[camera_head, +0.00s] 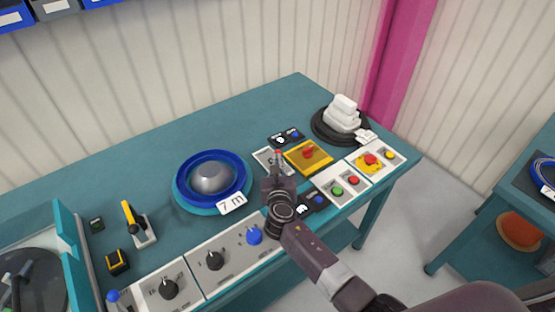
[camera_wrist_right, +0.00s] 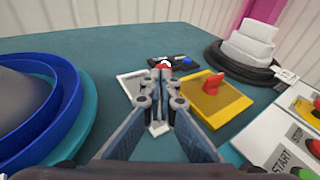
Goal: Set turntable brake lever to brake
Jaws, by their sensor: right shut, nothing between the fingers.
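The turntable (camera_head: 181,205) is a teal disc carrying a blue reel (camera_head: 240,163) marked "7 m"; it also shows at the left of the wrist view (camera_wrist_right: 75,135). Beside it is a white plate (camera_head: 262,156), with a small red-tipped lever (camera_head: 278,153) that appears to be the brake lever. In the wrist view the red tip (camera_wrist_right: 165,63) shows just beyond my fingertips; the lever's shaft is hidden behind them. My right gripper (camera_wrist_right: 160,76) is shut and empty at the plate. Whether it touches the lever, I cannot tell. My left gripper is out of view.
A yellow plate with a red switch (camera_head: 308,154) lies right of my gripper. A control strip with knobs and buttons (camera_head: 227,245) runs along the front edge. A black disc with white blocks (camera_head: 342,116) stands at the far right. The back of the table (camera_head: 240,115) is clear.

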